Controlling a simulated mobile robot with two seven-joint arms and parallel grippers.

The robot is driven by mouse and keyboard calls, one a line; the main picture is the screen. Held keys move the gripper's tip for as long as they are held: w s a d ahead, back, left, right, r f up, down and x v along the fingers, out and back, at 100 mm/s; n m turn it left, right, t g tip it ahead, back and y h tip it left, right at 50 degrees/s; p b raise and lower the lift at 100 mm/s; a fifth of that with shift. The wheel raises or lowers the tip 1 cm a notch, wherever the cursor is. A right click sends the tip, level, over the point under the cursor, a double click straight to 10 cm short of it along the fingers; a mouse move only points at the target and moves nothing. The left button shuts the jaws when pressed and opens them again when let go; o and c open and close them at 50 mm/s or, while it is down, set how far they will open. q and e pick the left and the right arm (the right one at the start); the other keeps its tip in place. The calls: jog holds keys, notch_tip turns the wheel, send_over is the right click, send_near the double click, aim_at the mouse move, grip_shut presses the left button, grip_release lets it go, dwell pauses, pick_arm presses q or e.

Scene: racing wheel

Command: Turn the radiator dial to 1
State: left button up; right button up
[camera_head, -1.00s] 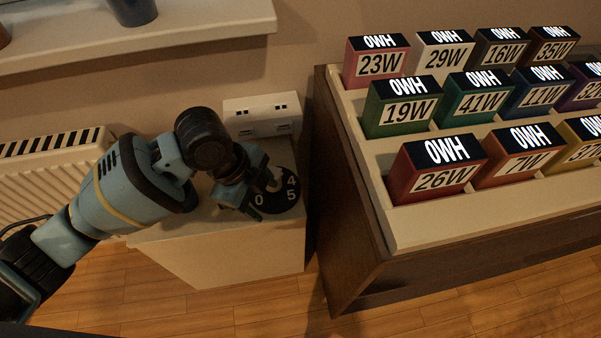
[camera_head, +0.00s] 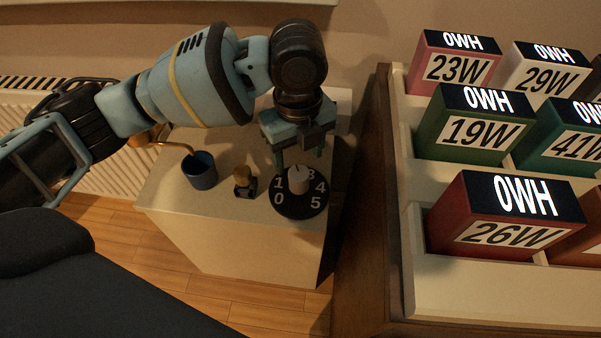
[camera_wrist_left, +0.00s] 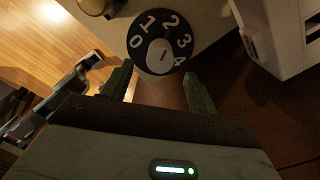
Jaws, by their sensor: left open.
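The radiator dial (camera_head: 285,206) is a black disc with white numbers on top of a pale cabinet; 1, 0, 4 and 5 read clearly in the head view. Its pale round knob (camera_head: 298,180) stands in the middle. In the left wrist view the dial (camera_wrist_left: 149,28) shows 0 to 4, with a small red mark by the 2, and the knob (camera_wrist_left: 160,57) has a short line on top. My left gripper (camera_head: 298,160) is open, pointing down just behind the knob in the head view. Its green fingers (camera_wrist_left: 158,69) are apart, with the knob between and beyond them.
A blue cup (camera_head: 200,172) and a small brass-and-black object (camera_head: 244,181) stand on the cabinet (camera_head: 215,225) left of the dial. A wooden case (camera_head: 365,210) with several coloured boxes, such as the red 26W box (camera_head: 500,220), rises close on the right. A radiator (camera_head: 105,165) is behind left.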

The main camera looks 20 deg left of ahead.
aim_at(298, 172)
pick_arm(q)
notch_tip(298, 172, down, 6)
jog(key=shift+r+b, duration=0.25)
jog(key=shift+b, duration=0.8)
jog(key=shift+f, duration=0.55)
jog(key=c, duration=1)
pick_arm(e)
jog(key=f, duration=0.3)
jog(key=shift+s, duration=0.25)
